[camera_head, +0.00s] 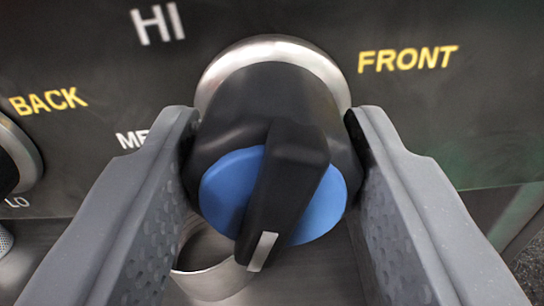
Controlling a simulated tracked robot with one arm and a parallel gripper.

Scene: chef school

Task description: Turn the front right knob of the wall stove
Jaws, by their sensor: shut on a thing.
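The stove knob (292,165) fills the middle of the view. It is black with a blue face, a raised grip bar and a white pointer mark at its lower end, on a silver ring against the dark panel. The yellow word FRONT stands to its upper right. The bar slants slightly, its white mark pointing down and a little left. My gripper (272,125) has one grey finger on each side of the knob and is shut on it. The fingers hide part of the knob's sides and some panel lettering.
The dark control panel (480,110) carries the words HI and BACK. Another knob with a silver ring (22,150) is cut off at the left edge, beside the BACK label. A round metal ring (212,280) shows below the held knob.

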